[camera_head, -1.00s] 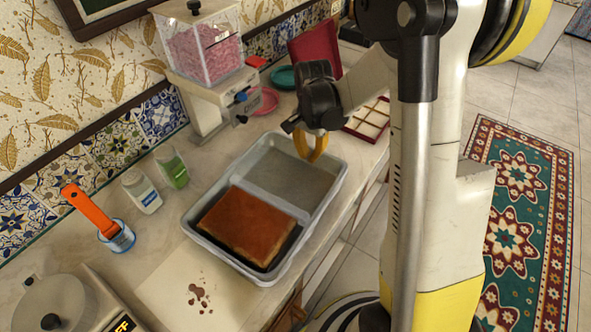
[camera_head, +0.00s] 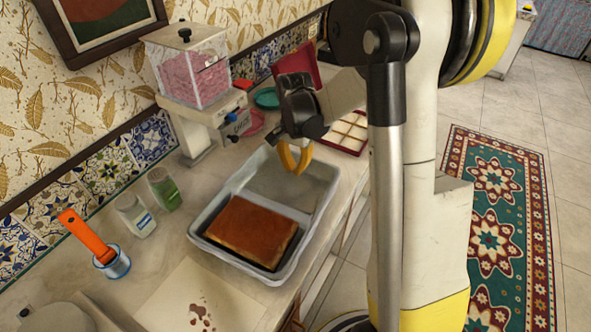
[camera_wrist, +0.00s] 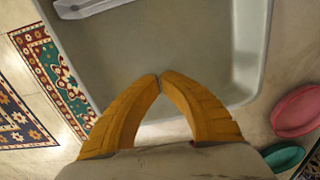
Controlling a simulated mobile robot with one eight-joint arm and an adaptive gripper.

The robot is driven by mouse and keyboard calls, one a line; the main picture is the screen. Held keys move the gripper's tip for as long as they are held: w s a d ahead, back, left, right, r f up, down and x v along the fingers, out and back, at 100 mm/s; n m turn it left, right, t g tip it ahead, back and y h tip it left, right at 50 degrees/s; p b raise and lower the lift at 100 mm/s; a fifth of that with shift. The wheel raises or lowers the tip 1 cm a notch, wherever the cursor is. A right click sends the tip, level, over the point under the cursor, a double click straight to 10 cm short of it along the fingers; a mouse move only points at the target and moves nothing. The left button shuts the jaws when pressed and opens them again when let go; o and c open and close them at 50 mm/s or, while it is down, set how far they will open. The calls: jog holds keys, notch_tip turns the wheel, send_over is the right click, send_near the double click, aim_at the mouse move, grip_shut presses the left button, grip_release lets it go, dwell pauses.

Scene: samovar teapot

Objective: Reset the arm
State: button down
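My gripper (camera_head: 295,158) has yellow fingers and hangs over the empty far compartment of the grey tray (camera_head: 203,240) on the counter. In the wrist view my gripper (camera_wrist: 159,77) shows its fingertips meeting, with nothing between them. The tray's bare floor (camera_wrist: 185,40) lies beneath. A brown-topped cake slab (camera_head: 252,229) sits in the near compartment, apart from my gripper.
A dispenser with pink contents (camera_head: 190,75) stands against the wall. Two glass containers (camera_head: 135,215) and a cup with an orange-handled tool (camera_head: 88,238) stand left of the tray. A sectioned box (camera_head: 345,133), a pink dish (camera_wrist: 297,110) and a green dish (camera_wrist: 284,157) are near the gripper.

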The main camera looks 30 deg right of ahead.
notch_tip(320, 180, up, 7)
jog(key=d+p, duration=0.1)
jog(key=p, duration=0.1)
jog(key=shift+w+r, duration=0.2)
